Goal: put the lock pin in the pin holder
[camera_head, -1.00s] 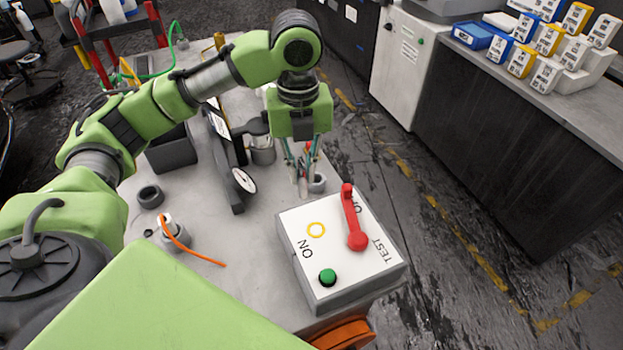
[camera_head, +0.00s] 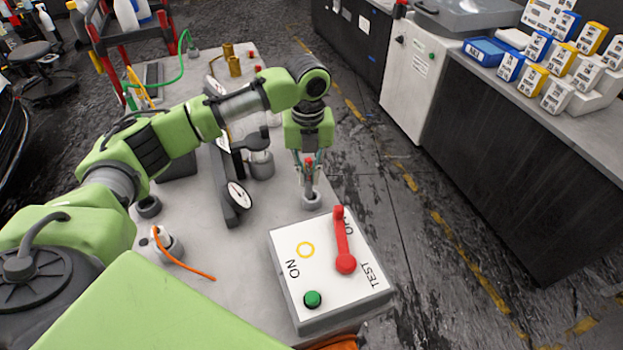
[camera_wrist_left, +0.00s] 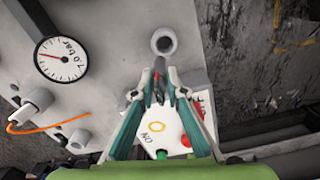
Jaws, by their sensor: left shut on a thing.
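My left gripper (camera_head: 309,175) points down and is shut on the lock pin (camera_head: 308,187), a slim grey pin with a red part near the fingers. In the left wrist view the pin (camera_wrist_left: 158,90) sits between the two fingertips (camera_wrist_left: 158,76). The pin holder (camera_head: 312,202) is a short grey cylinder on the table, just below the pin in the head view. The exact gap in height cannot be told. My right gripper is not in view.
A white control box (camera_head: 330,262) with a red lever (camera_head: 343,240) and green button stands in front of the holder. A round gauge (camera_head: 238,195) on a dark stand is to the left. The grey table (camera_head: 200,240) has an orange cord on it.

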